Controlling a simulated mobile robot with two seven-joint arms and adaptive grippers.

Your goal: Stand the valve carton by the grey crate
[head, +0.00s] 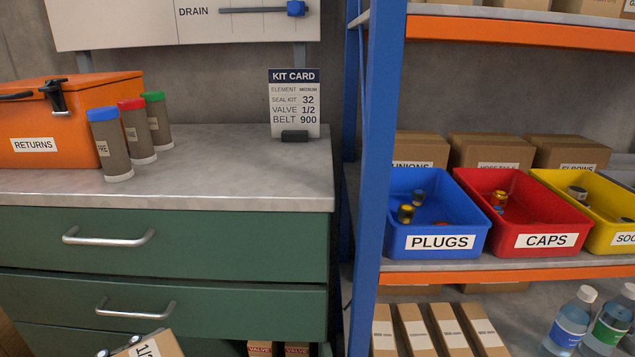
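A brown carton (153,346) with a white label reading "1/" and then cut off shows at the bottom left edge. It is tilted in front of the green drawers, and most of it is below the frame. Dark and metal parts of my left gripper (132,342) show along its upper left side; the gripper appears shut on the carton, though its fingers are mostly hidden. Two more cartons with red VALVE labels, a left one (260,349) and a right one (297,349), stand low beneath the drawers. The grey crate and my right gripper are not in view.
The grey worktop (230,170) holds an orange RETURNS box (60,120), three capped canisters (138,132) and a kit card (294,103) listing VALVE 1/2. A blue shelf post (377,150) stands right of it. Shelves hold blue (437,215), red (525,215) and yellow (595,210) bins.

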